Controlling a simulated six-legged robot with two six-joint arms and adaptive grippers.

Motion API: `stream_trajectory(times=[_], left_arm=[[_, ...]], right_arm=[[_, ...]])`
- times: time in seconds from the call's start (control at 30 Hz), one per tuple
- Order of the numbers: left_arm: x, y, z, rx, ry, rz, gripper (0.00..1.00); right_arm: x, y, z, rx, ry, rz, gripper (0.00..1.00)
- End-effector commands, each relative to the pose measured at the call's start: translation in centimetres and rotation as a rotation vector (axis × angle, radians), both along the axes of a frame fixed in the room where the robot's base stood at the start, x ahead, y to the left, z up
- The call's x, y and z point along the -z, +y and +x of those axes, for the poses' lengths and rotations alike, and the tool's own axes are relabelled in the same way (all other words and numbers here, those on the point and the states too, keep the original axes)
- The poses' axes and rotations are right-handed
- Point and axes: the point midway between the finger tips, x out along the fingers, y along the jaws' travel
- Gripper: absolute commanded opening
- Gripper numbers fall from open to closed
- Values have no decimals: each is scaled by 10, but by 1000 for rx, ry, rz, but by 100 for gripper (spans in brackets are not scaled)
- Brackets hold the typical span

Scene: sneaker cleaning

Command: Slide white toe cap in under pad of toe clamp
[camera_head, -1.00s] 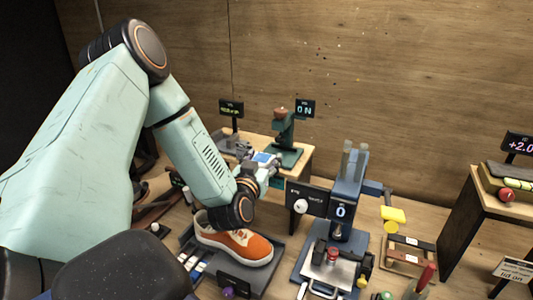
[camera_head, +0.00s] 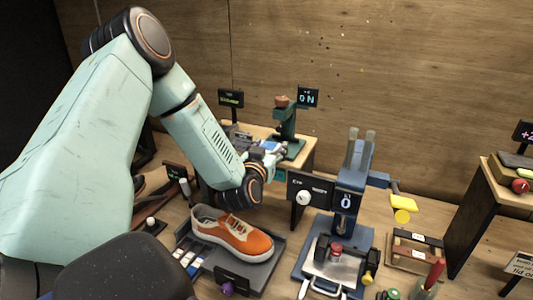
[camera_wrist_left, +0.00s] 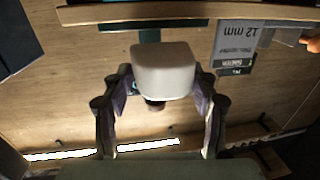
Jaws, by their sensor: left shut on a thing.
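My left gripper (camera_head: 270,149) is at the small back table, close in front of the green toe clamp (camera_head: 287,122). In the left wrist view its two fingers (camera_wrist_left: 160,100) are on either side of a pale, rounded block, the white toe cap (camera_wrist_left: 163,70), and are shut on it. A small dark round part shows just below the cap in that view, and a teal piece stands behind it. I cannot tell whether the cap is under the clamp's pad. In the head view the cap is hard to make out among the fingers. My right gripper is not in view.
An orange sneaker (camera_head: 240,238) sits on a dark tray (camera_head: 262,272) in front. A blue press (camera_head: 352,190) with a dark sign (camera_head: 310,187) stands right of my left arm. A small display (camera_head: 308,97) is beside the clamp. A wooden wall closes the back.

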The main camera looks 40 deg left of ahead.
Motion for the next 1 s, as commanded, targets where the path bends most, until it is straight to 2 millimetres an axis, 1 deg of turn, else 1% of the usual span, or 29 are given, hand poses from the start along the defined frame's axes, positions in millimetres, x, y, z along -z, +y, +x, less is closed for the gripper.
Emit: stream_trajectory(times=[0.03, 0.13, 1.0], left_arm=[[4, 1, 4, 0, -2, 2, 22], [7, 3, 10, -1, -2, 1, 22], [9, 21, 67, -1, -1, 2, 22]], right_arm=[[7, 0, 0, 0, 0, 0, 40], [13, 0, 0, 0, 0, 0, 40], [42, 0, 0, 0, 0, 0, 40]])
